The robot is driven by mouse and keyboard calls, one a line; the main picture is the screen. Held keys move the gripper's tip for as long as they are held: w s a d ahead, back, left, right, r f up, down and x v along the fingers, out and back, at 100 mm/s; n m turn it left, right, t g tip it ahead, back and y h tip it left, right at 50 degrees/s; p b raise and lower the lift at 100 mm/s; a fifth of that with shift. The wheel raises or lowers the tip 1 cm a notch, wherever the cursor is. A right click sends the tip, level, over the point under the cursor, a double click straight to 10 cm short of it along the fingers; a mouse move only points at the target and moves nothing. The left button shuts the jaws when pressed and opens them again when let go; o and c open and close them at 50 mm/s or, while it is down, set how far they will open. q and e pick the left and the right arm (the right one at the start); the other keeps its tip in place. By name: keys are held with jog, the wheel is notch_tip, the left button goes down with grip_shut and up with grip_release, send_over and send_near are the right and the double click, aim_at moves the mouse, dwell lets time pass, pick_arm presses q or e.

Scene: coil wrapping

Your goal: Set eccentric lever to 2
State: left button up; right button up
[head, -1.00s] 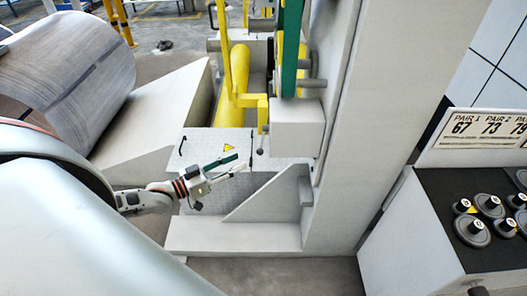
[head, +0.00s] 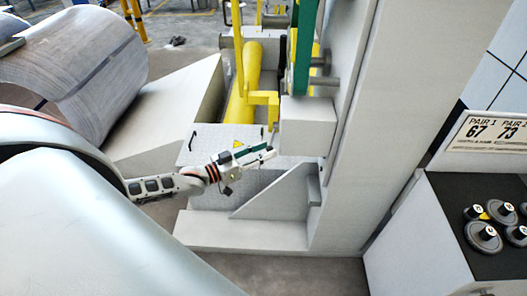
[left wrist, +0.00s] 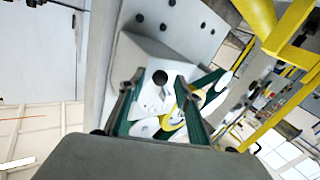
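My left gripper (head: 266,154) is beside the yellow-and-grey machine, just above the front of the metal tread plate. In the left wrist view its two green-sided fingers (left wrist: 160,112) stand apart with nothing clearly held between them. A dark round knob or hole (left wrist: 160,76) shows between and beyond the fingers, against a pale plate; I cannot tell whether it is the lever's end. In the head view a thin dark lever-like rod (head: 274,136) shows just above the fingertips, its lower end hidden by the gripper. No lever setting is readable. My right gripper is out of view.
A grey housing block (head: 308,124) and a tall grey column stand right of the gripper. A yellow roller (head: 246,88) and yellow bracket lie behind it. A large metal coil (head: 70,70) is at left. A table with dark discs (head: 486,237) is at right.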

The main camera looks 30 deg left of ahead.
pick_arm(q)
grip_shut()
jog(key=w+a+f+m+t+h+b, duration=0.2)
jog(key=m+b, duration=0.7)
jog(key=b, duration=0.6)
jog(key=shift+w+a+f+t+h+b, duration=0.4)
jog(key=shift+w+f+h, duration=0.4)
jog(key=shift+w+h, duration=0.65)
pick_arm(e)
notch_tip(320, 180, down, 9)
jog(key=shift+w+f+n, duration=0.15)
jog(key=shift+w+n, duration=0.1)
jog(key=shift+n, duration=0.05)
pick_arm(q)
jog(key=shift+a, duration=0.1)
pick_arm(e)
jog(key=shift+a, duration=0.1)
pick_arm(q)
jog(key=shift+r, duration=0.1)
jog(key=shift+o, duration=1.2)
grip_release()
